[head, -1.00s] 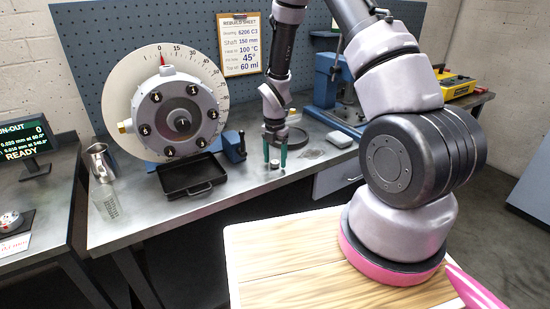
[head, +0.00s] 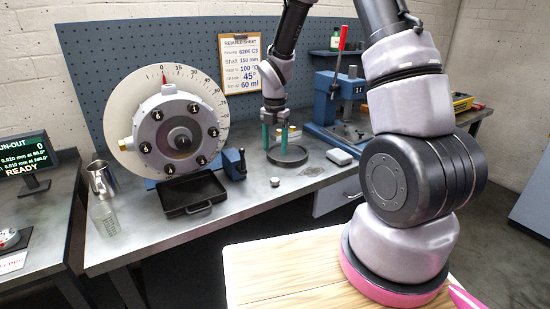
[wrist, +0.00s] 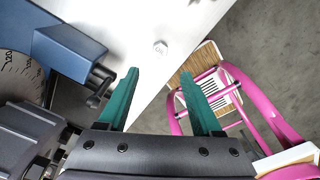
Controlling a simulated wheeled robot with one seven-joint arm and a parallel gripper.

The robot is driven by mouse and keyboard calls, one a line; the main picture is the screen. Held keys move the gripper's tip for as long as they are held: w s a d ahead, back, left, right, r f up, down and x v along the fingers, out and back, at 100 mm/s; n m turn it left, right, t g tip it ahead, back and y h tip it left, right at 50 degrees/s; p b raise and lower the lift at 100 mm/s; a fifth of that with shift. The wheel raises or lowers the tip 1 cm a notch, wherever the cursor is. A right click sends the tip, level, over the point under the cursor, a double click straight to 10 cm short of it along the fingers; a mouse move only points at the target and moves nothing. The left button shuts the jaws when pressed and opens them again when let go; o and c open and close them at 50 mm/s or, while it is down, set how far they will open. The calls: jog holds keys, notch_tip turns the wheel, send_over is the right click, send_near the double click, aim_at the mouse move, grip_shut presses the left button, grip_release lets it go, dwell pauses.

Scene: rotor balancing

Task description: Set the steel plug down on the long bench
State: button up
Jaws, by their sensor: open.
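The steel plug (head: 275,182) is a small, short, pale metal piece standing on the long bench (head: 245,212), near its front edge. In the wrist view the plug (wrist: 160,46) lies on the bench top, beyond the fingertips and apart from them. My gripper (head: 275,146) points down with its green fingers spread and nothing between them. It is above the bench and behind the plug in the head view. In the wrist view the gripper (wrist: 160,74) also shows open and empty.
A glass beaker (head: 105,221) and metal jug (head: 101,178) stand at the bench's left end. A wooden top (head: 290,268) is in front.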

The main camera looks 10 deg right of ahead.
jog(key=s+d+r+m+t, duration=0.2)
jog(key=s+r+m, duration=0.2)
jog(key=r+m, duration=0.55)
jog(key=s+d+r+m+t, duration=0.2)
jog(key=s+r+m, duration=0.3)
jog(key=r, duration=0.7)
jog(key=s+d+r+m+t+y, duration=0.1)
jog(key=s+r+m, duration=0.3)
jog(key=s+m, duration=0.2)
jog(key=s+r+m+t+y, duration=0.1)
jog(key=s+r+m, duration=0.4)
jog(key=m, duration=0.6)
jog(key=shift+s+d+r+t, duration=0.25)
jog(key=shift+s+d+t, duration=0.25)
jog(key=shift+s, duration=0.7)
jog(key=shift+a, duration=0.1)
jog(key=shift+c, duration=0.3)
